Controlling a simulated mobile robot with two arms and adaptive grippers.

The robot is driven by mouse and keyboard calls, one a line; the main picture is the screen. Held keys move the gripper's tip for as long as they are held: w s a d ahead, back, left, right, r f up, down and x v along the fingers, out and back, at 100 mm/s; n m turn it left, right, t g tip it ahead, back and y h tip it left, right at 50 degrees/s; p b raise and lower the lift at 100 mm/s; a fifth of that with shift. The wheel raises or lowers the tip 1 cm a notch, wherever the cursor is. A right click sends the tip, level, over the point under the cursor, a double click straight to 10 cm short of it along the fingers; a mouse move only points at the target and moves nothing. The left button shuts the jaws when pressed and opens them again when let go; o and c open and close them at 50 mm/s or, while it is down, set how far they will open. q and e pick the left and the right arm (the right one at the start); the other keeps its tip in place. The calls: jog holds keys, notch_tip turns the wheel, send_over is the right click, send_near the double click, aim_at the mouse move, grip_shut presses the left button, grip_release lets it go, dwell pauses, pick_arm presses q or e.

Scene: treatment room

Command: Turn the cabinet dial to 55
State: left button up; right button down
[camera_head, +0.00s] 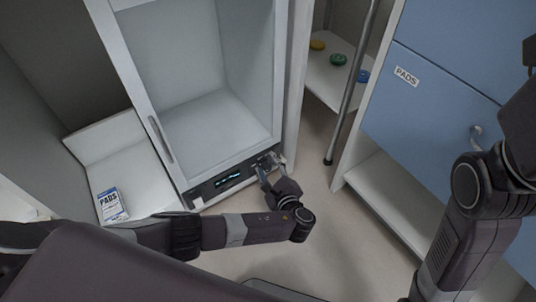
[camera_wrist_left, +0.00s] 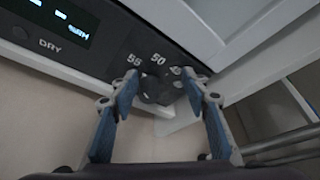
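The cabinet dial (camera_wrist_left: 157,90) is a dark knob at the right end of the cabinet's black control panel (camera_head: 207,186). The numbers 55 and 50 show above it in the left wrist view; a further number to the right is partly covered by a finger. My left gripper (camera_head: 268,162) is at the dial, its two blue-padded fingers (camera_wrist_left: 162,86) on either side of it. I cannot tell whether the pads press on the dial or stand just clear. The dial's pointer is not readable. My right arm shows at the right edge; its gripper is out of view.
A lit display (camera_head: 228,180) sits left of the dial, with a DRY label below it. The white cabinet (camera_head: 212,125) has an upright handle (camera_head: 160,138). A PADS box (camera_head: 110,204) lies at left. A metal pole (camera_head: 352,85) and blue drawers (camera_head: 440,75) stand at right.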

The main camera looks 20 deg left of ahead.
aim_at(264, 145)
pick_arm(q)
jog(key=shift+r, duration=3.6)
